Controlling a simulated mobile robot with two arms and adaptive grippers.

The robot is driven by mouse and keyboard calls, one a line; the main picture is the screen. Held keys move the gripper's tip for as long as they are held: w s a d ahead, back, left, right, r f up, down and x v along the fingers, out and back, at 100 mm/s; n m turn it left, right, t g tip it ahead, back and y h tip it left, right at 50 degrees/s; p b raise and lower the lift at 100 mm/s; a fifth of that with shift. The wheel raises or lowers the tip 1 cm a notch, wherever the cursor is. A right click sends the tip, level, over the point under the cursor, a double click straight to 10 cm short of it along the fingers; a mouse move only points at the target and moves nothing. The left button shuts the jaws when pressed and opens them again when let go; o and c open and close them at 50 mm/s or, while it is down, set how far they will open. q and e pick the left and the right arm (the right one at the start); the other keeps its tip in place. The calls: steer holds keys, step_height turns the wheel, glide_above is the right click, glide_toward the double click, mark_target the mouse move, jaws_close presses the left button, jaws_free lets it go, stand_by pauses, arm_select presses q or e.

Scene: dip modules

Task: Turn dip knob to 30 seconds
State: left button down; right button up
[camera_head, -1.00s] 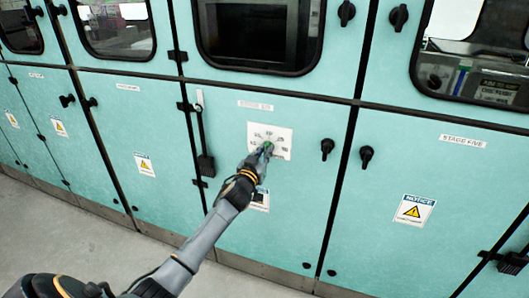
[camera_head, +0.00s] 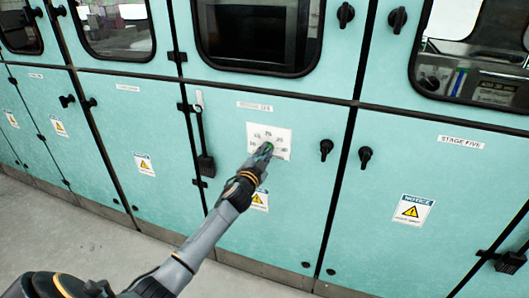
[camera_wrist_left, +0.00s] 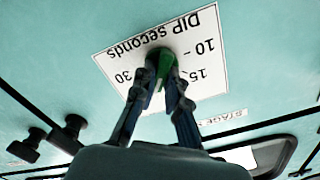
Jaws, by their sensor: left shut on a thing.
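The dip knob is green (camera_wrist_left: 163,68) and sits in the middle of a white dial plate (camera_head: 283,135) on the teal cabinet door. In the left wrist view the plate (camera_wrist_left: 118,52) reads "DIP seconds" upside down, with 10, 15 and 30 visible. My left gripper (camera_head: 266,149) reaches the plate from below. In the left wrist view its two fingers (camera_wrist_left: 163,80) are shut on the knob, one on each side. The fingers hide part of the knob and some numbers, so the exact setting is hard to read. My right gripper is not in view.
Black door handles (camera_head: 326,148) (camera_head: 365,156) stick out right of the plate. A black latch box (camera_head: 206,166) hangs to its left. Dark windows line the upper cabinets, and bare grey floor (camera_head: 60,235) lies in front.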

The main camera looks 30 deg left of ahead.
arm_select(q)
steer(key=m, duration=0.5)
steer(key=shift+f+m, duration=0.15)
steer(key=shift+m, duration=0.15)
steer(key=shift+d+f+m, duration=0.1)
steer(key=shift+m, duration=2.1)
steer(key=c, duration=1.4)
jaws_free()
steer(key=shift+o, duration=0.2)
steer(key=v, duration=1.2)
